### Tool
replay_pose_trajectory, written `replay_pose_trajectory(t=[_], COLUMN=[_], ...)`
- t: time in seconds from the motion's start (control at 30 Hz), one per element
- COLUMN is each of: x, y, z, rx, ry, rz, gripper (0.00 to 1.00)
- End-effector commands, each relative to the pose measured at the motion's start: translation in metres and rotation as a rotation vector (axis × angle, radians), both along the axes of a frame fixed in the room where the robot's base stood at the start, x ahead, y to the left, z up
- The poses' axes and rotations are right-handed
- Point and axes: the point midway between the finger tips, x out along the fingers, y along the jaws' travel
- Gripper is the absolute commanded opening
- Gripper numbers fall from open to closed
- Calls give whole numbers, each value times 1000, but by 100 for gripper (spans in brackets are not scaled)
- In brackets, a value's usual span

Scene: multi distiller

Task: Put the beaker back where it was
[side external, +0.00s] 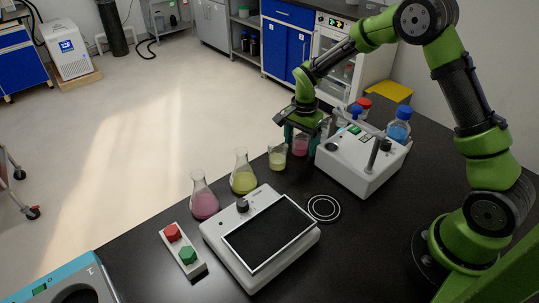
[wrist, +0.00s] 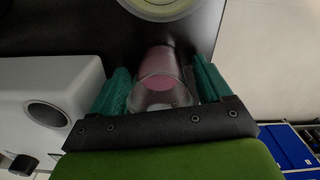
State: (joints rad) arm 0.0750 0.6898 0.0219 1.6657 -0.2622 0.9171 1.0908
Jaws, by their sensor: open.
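A glass beaker with pink liquid (side external: 300,147) stands on the black bench, beside the white stirrer device. My gripper (side external: 302,137) is over it with its fingers pointing down. In the wrist view, the green fingers of my gripper (wrist: 161,82) are on either side of the pink beaker (wrist: 165,90). They are open, and gaps show between fingers and glass. A second beaker with pale yellow liquid (side external: 277,159) stands just to the left; its round top also shows in the wrist view (wrist: 160,8).
The white stirrer device (side external: 360,165) stands close on the right, with blue-capped (side external: 399,128) and red-capped bottles behind. Pink (side external: 204,202) and yellow (side external: 243,178) flasks stand to the left. A flat-topped device (side external: 265,240), button box (side external: 183,250) and ringed mark (side external: 323,208) are nearer.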

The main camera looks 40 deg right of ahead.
Motion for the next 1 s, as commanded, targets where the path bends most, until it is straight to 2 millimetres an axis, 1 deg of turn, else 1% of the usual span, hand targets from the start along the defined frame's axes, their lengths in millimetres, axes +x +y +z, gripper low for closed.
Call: replay_pose_trajectory(t=[0.17,0.27,0.37,0.6,0.7,0.83,1.0], x=[0,1,1,1,1,1,0], y=[0,0,0,0,0,0,0], z=[3,14,32,85,102,117,124], rx=[0,-1,-2,-1,-1,-1,0], ry=[-2,-4,-5,-6,-4,-2,0], rz=[0,0,0,1,-1,0,0], gripper=[78,78,78,78,78,78,78])
